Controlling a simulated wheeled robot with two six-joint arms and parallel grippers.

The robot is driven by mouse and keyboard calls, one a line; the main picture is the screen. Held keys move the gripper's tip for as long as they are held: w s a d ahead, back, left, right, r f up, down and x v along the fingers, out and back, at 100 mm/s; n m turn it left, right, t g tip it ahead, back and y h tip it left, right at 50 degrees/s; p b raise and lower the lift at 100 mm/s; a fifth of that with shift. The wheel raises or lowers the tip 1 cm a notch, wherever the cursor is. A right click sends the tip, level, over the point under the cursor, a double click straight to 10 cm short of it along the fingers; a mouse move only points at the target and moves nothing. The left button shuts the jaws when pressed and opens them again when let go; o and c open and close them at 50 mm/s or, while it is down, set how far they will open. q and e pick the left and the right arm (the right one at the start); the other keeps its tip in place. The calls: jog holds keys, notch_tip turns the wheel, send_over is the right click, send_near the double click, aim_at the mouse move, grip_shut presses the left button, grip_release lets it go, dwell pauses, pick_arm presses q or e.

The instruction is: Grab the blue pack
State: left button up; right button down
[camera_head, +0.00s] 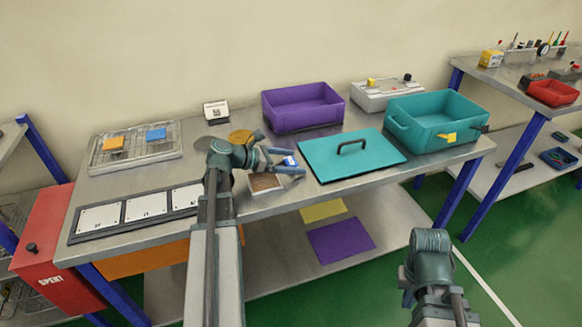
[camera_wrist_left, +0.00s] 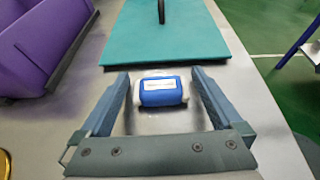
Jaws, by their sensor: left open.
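The blue pack (camera_head: 290,161) is a small blue block with white ends and a white label. It lies on the metal bench in front of the teal lid (camera_head: 330,163). In the left wrist view the blue pack (camera_wrist_left: 161,91) sits between the two fingers of my left gripper (camera_wrist_left: 161,85). The fingers are open, with a gap on each side of the pack. In the head view my left gripper (camera_head: 284,162) reaches in from the left and partly hides the pack. My right arm shows at the lower right, but its fingers are not visible.
The teal lid has a dark handle and lies right behind the pack. A purple bin (camera_head: 303,119) and a teal bin (camera_head: 437,135) stand farther back. A wire rack (camera_head: 166,155) with orange and blue pieces is at left. A brown square pad (camera_head: 265,183) lies near the front edge.

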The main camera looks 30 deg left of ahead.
pick_arm(q)
jog(key=c, duration=1.2)
jog(key=shift+r, duration=0.15)
pick_arm(e)
jog(key=shift+r, duration=0.1)
